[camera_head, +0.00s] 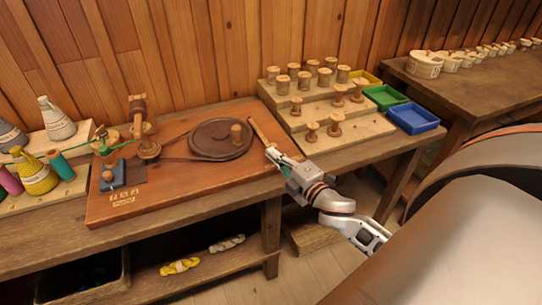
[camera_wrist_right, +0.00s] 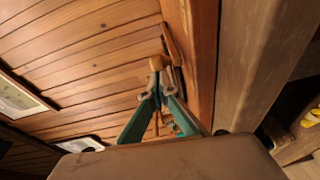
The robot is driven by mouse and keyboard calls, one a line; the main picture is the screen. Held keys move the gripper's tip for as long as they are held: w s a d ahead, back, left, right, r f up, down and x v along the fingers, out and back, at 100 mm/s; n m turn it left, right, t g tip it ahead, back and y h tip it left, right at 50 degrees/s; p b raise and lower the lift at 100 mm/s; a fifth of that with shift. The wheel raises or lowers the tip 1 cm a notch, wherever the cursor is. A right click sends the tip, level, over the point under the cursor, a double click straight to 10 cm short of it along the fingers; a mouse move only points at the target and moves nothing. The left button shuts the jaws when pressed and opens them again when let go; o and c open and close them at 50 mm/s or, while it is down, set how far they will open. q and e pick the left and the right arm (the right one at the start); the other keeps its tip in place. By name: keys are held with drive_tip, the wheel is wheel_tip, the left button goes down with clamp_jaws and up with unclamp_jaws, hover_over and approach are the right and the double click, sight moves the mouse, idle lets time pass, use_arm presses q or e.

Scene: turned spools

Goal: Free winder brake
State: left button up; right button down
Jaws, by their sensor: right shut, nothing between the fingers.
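The winder stands on a reddish wooden board (camera_head: 187,188). It has a large dark flat wheel (camera_head: 213,139) with a peg handle (camera_head: 236,134), a belt running left, and an upright spindle post (camera_head: 138,115). A light wooden bar (camera_head: 259,131), which may be the brake lever, lies tilted at the board's right edge beside the wheel. My right gripper (camera_head: 271,152) is shut and empty, its tips close to the bar's near end. In the right wrist view the green fingers (camera_wrist_right: 158,82) meet near a wooden piece (camera_wrist_right: 158,62); contact cannot be told. My left gripper is not in view.
A stepped wooden rack (camera_head: 372,129) with several spools stands right of the winder. Yellow, green and blue trays (camera_head: 414,118) sit beyond it. Cones of yarn (camera_head: 38,177) stand at the left. Skeins (camera_head: 180,266) lie on the shelf below.

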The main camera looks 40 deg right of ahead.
drive_tip(key=d, duration=0.1)
drive_tip(key=d+y, duration=0.1)
drive_tip(key=d+n, duration=0.1)
drive_tip(key=d, duration=0.1)
drive_tip(key=shift+s+f+y, duration=0.25)
drive_tip(key=shift+s+y, duration=0.1)
drive_tip(key=shift+y, duration=0.05)
drive_tip(key=shift+d+n+y+b, duration=0.3)
drive_tip(key=shift+d+n+y, duration=0.25)
drive_tip(key=shift+n+y, duration=0.2)
drive_tip(key=d, duration=0.1)
drive_tip(key=d+y, duration=0.1)
drive_tip(key=d, duration=0.1)
drive_tip(key=shift+s+d+r+n+g, duration=0.1)
drive_tip(key=shift+r+n+g, duration=0.15)
drive_tip(key=shift+g, duration=0.05)
drive_tip(key=shift+d+r, duration=0.15)
drive_tip(key=shift+d, duration=0.2)
drive_tip(key=shift+d, duration=0.15)
